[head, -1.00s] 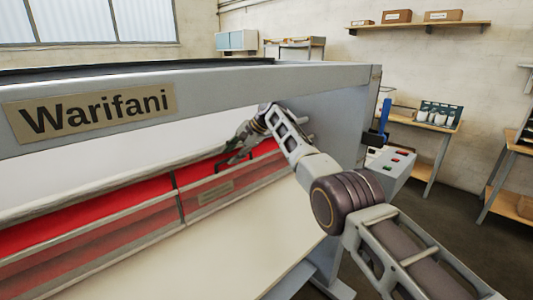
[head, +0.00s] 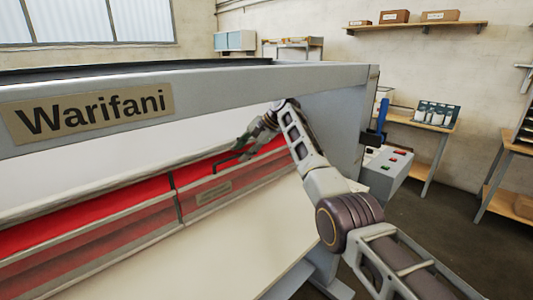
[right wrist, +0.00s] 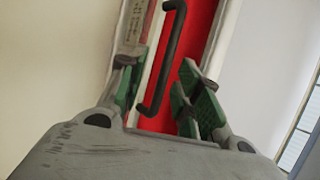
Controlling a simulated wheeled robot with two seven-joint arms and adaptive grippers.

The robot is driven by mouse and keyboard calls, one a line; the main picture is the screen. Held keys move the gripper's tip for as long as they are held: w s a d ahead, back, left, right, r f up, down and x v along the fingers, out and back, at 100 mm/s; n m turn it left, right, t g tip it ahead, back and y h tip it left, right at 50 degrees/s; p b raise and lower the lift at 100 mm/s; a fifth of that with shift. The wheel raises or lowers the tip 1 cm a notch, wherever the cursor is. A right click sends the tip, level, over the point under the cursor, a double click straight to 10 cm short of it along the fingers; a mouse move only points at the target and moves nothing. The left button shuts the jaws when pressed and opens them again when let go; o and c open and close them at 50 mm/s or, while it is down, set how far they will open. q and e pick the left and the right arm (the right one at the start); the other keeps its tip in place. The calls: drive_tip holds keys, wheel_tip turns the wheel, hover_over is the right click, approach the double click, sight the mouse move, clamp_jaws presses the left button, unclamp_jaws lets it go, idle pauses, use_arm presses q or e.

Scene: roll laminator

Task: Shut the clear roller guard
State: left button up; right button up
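The clear roller guard (head: 130,232) is a see-through panel along the front of the red roller (head: 100,208) in the head view, with a small label plate (head: 214,193). I cannot tell its exact tilt. A black bar handle (head: 226,159) is near its right part; it also shows in the right wrist view (right wrist: 166,62). My right gripper (head: 243,148) is close to the handle. In the right wrist view its green-padded fingers (right wrist: 158,88) are apart, with the handle lying between and beyond them. No grip on it shows. My left gripper is not in view.
The laminator's grey frame with its Warifani sign (head: 92,112) runs above the roller. A cream bed (head: 190,255) slopes in front. A control box (head: 388,172) with coloured buttons is at the right end. Shelves and benches (head: 425,125) stand farther right.

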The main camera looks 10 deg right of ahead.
drive_tip(key=s+d, duration=0.3)
drive_tip(key=d, duration=0.5)
idle(0.4)
drive_tip(key=shift+d, duration=0.1)
